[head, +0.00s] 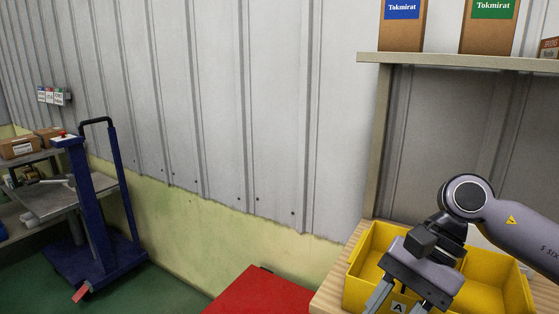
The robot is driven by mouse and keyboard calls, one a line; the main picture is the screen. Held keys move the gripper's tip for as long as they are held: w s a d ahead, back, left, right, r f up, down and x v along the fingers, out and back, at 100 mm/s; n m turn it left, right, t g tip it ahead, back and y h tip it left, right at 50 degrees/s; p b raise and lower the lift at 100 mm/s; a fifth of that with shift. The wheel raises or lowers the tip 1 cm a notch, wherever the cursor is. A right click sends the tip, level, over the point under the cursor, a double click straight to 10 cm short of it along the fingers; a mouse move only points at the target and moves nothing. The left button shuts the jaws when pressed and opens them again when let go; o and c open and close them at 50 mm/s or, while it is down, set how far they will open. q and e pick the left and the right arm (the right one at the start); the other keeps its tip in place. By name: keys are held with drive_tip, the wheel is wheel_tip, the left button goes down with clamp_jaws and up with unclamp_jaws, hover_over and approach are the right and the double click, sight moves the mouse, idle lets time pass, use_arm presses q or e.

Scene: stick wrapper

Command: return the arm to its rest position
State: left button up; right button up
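My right arm (515,228) comes in from the right side of the head view. My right gripper (398,303) points down and to the left over the front of the yellow bin (360,270). Its two fingers are spread apart, with the bin's "A" label showing between them and nothing visible held. The finger ends reach the bottom edge of the picture. My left arm and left gripper are not in view.
The bin stands on a wooden table (334,291) beneath a shelf (450,60) with cardboard boxes (402,35). A red surface (262,292) is left of the table. A blue lift cart (92,200) stands at far left. Green floor lies between.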

drive_tip(key=s+a+r+m+t+y+p, duration=0.1)
drive_tip(key=a+r+m+y, duration=0.1)
drive_tip(key=a+m+y, duration=0.5)
drive_tip(key=s+a+r+m+t+y+p, duration=0.1)
drive_tip(key=a+r+m+t+y, duration=0.15)
drive_tip(key=a+m+y, duration=0.45)
drive_tip(key=w+d+f+n+t+h+p, duration=0.15)
drive_tip(key=d+f+n+t+h, duration=0.35)
drive_tip(key=n, duration=0.7)
drive_tip(key=w+d+f+n+t+h, duration=0.2)
drive_tip(key=d+f+n+t+h, duration=0.3)
drive_tip(key=n, duration=0.6)
drive_tip(key=w+d+f+n+t+h+p, duration=0.1)
drive_tip(key=d+f+n+t+h, duration=0.2)
drive_tip(key=f+n+t, duration=0.65)
drive_tip(key=s+d+f+m+g+h, duration=0.2)
drive_tip(key=s+d+f+m+g, duration=0.1)
drive_tip(key=s+f, duration=0.3)
drive_tip(key=s+d+f+m+g+h, duration=0.3)
drive_tip(key=s+f+m+g, duration=0.2)
drive_tip(key=s+f+g, duration=0.1)
drive_tip(key=shift+s+d, duration=0.35)
drive_tip(key=shift+d, duration=0.05)
